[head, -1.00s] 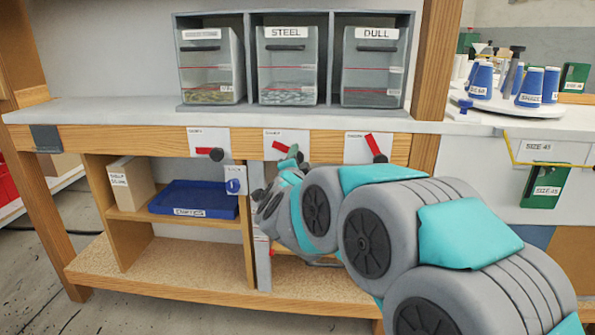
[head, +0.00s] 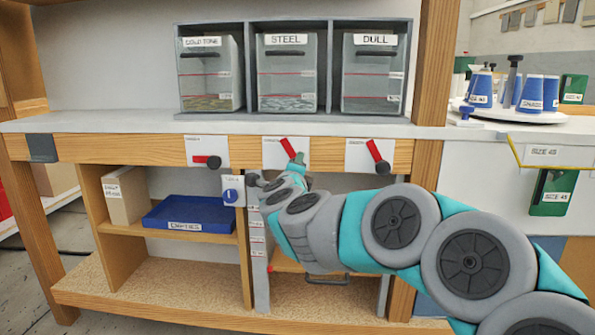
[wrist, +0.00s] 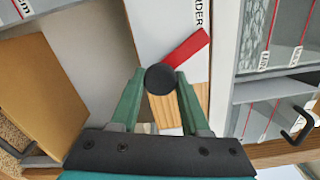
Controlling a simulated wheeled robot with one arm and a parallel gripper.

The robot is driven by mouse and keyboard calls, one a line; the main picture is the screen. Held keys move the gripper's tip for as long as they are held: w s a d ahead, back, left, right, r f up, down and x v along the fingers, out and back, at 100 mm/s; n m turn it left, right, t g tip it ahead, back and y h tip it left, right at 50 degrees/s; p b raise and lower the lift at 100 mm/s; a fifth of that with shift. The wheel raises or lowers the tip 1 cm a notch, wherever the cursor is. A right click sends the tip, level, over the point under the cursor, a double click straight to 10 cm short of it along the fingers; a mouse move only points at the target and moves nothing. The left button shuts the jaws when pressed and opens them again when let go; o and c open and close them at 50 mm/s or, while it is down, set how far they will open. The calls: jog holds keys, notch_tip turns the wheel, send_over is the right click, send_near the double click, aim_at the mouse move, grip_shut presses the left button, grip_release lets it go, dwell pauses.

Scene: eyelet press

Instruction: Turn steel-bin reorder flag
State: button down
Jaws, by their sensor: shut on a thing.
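The steel-bin reorder flag (head: 288,148) is a red bar on a round black knob, on a white plate (head: 270,149) on the wooden rail below the bin marked STEEL (head: 287,88). The bar leans steeply up and to the left. In the wrist view the red flag (wrist: 187,48) sticks out up and right from the black knob (wrist: 160,79). My gripper (wrist: 160,80) is shut on the knob, one green finger on each side. In the head view my gripper (head: 298,161) covers the knob and part of the plate.
The left bin's flag (head: 206,159) lies level; the DULL flag (head: 374,150) leans up-left. The counter edge (head: 240,128) overhangs the rail.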

jog(key=shift+a, duration=0.1)
dwell(0.3)
jog(key=shift+c, duration=1.9)
grip_release()
jog(key=shift+s, duration=0.15)
jog(key=s, duration=0.7)
jog(key=shift+s+a+p, duration=0.15)
jog(key=shift+s+p, duration=0.1)
jog(key=shift+p, duration=0.1)
